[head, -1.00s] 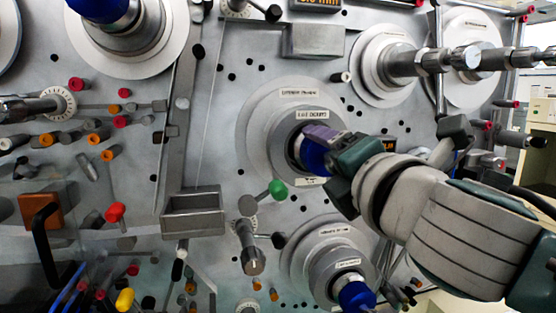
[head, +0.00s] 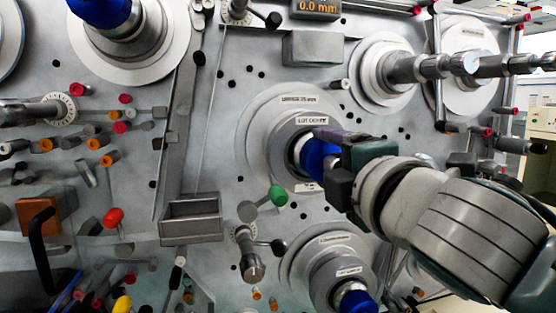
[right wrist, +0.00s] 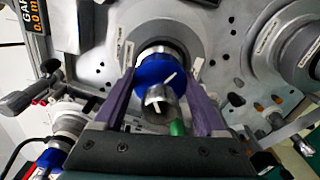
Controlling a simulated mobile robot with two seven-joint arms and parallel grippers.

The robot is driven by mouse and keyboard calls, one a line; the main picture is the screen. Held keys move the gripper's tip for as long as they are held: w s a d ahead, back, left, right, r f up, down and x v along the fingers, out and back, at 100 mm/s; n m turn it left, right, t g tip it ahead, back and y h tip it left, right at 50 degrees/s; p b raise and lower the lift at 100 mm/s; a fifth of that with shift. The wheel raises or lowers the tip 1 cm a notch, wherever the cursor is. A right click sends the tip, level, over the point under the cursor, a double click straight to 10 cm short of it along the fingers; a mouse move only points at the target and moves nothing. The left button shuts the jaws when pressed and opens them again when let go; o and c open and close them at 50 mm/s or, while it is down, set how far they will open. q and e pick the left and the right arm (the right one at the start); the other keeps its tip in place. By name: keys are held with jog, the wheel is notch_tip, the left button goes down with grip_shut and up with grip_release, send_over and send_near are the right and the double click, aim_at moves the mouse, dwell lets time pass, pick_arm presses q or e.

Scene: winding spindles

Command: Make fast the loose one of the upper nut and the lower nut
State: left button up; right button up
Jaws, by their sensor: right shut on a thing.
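The upper nut (head: 314,158) is blue and sits on the middle spindle, in front of a grey reel disc with labels. My right gripper (head: 330,160) reaches it from the right and is shut on it. In the right wrist view the nut (right wrist: 153,70) lies between the two purple fingers, with a metal shaft end in front of it and a white mark on it. The lower nut (head: 357,300), also blue, sits on the spindle below, partly cut off by the frame edge. My left gripper is not in view.
A display (head: 317,8) reads 0.0 mm at the top. A grey box (head: 192,219) and a green knob (head: 277,195) are left of the held nut. Another blue part (head: 100,10) is at the top left. Metal shafts (head: 440,66) stick out at the upper right.

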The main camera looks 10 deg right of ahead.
jog(key=o, duration=1.3)
jog(key=shift+s+d+b, duration=0.2)
jog(key=shift+s+b, duration=1.35)
jog(key=shift+s, duration=3.4)
